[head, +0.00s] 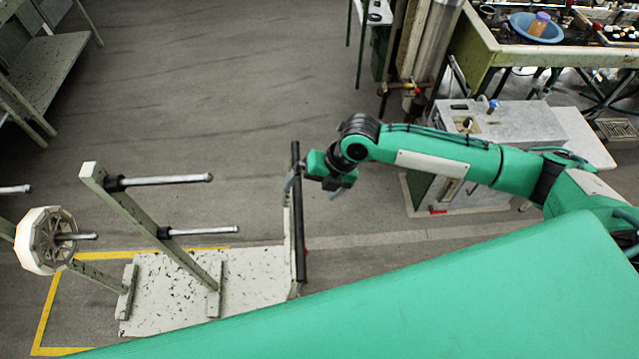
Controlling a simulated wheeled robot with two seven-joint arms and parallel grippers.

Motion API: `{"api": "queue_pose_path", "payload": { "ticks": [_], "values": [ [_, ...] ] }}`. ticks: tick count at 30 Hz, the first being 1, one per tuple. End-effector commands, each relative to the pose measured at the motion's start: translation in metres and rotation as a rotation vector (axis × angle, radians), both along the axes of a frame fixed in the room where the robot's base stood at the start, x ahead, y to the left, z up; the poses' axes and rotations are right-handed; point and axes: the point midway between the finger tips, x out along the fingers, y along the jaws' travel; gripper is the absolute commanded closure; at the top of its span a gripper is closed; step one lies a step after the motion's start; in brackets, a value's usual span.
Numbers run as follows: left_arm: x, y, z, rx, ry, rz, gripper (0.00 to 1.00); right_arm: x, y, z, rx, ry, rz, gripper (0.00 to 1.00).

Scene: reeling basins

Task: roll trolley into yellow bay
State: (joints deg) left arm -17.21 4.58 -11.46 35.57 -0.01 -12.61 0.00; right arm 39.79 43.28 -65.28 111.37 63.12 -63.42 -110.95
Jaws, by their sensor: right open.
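The trolley (245,280) is a speckled pale platform with upright posts, dark-sleeved pegs and an upright black handle bar (299,235) at its right end. Yellow floor lines (52,305) mark the bay; they run along the trolley's far side and to its left. My right gripper (312,187) is open at the upper part of the handle bar, one finger on each side in the picture. I cannot tell whether it touches. My left gripper is not in view.
A pale octagonal reel (45,240) sits on a peg at the left. A grey cabinet (500,125) and a metal cylinder (432,40) stand at the right. A green-grey bench (45,70) is at upper left. The floor behind the trolley is clear.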

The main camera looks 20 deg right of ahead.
Motion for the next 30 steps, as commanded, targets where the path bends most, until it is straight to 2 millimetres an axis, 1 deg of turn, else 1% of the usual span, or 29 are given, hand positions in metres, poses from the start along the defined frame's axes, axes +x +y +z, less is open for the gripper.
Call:
{"api": "queue_pose_path", "payload": {
  "ticks": [1, 6, 15, 21, 30],
  "values": [
    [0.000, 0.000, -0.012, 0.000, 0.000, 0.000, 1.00, 0.001, 0.005, -0.013, 0.001, 0.000, 0.001, 0.00],
    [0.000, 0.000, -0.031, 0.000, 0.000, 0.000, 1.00, 0.003, 0.017, -0.036, 0.001, 0.001, 0.000, 0.00],
    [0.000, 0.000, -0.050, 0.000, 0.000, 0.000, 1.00, 0.007, 0.035, -0.067, 0.001, 0.000, -0.001, 0.00],
    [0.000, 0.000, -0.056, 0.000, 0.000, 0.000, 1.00, 0.008, 0.041, -0.077, 0.000, 0.000, -0.001, 0.00],
    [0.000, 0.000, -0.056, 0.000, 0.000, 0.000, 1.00, 0.009, 0.042, -0.077, 0.000, 0.000, -0.001, 0.00]
  ]
}}
